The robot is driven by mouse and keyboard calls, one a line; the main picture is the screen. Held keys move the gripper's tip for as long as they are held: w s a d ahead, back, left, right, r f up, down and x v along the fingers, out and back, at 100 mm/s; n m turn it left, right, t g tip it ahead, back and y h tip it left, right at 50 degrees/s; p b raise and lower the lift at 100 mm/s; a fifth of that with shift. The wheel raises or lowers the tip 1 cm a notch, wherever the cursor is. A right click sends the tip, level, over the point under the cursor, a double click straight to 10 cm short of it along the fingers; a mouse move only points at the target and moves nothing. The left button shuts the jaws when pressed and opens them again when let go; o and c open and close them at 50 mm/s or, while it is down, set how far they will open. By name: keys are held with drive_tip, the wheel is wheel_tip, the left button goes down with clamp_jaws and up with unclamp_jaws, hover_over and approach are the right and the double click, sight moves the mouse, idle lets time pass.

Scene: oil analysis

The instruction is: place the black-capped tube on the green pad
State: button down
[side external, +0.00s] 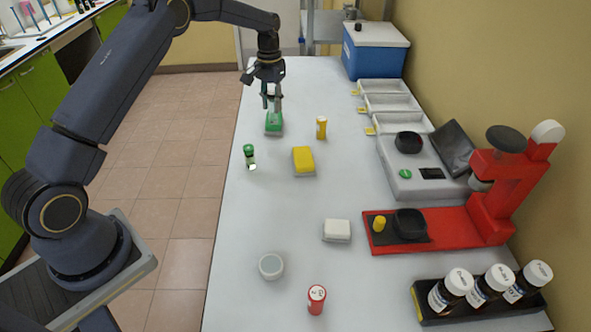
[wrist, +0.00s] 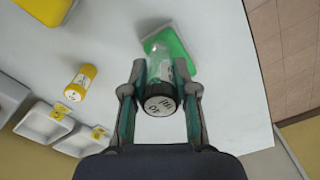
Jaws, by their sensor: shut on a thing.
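My gripper (side external: 271,98) is shut on the black-capped tube (wrist: 160,75), which is upright with its white-labelled cap facing the wrist camera (wrist: 160,105). The green pad (side external: 274,128) lies on the far left part of the table, directly below my gripper in the side view. In the wrist view the green pad (wrist: 183,40) shows behind the tube's lower end. The fingers hide most of the tube in the side view. I cannot tell whether its bottom touches the pad.
A yellow tube (side external: 321,128) and yellow pad (side external: 303,161) stand right of the green pad. A green-capped tube (side external: 249,157) stands near the left table edge. White trays (side external: 388,105) and a blue box (side external: 372,62) are farther right.

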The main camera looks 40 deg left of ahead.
drive_tip(key=c, duration=0.9)
unclamp_jaws()
wheel_tip(320, 180, up, 12)
drive_tip(key=shift+d+r, duration=0.1)
drive_tip(key=shift+r, duration=0.1)
drive_tip(key=s+d+r+m+t, duration=0.1)
drive_tip(key=s+d+r, duration=0.3)
drive_tip(key=s+r, duration=0.25)
drive_tip(key=s+d+r+t, duration=0.2)
drive_tip(key=s+d+r, duration=0.2)
drive_tip(key=s+r, duration=0.25)
drive_tip(key=s+d+f+t, duration=0.1)
drive_tip(key=s+d+f, duration=0.1)
drive_tip(key=s, duration=0.8)
drive_tip(key=s+d+f+m+t, duration=0.1)
drive_tip(key=s+d+f, duration=0.2)
drive_tip(key=s, duration=0.8)
drive_tip(key=shift+s+f+t, duration=0.3)
drive_tip(key=shift+f, duration=0.55)
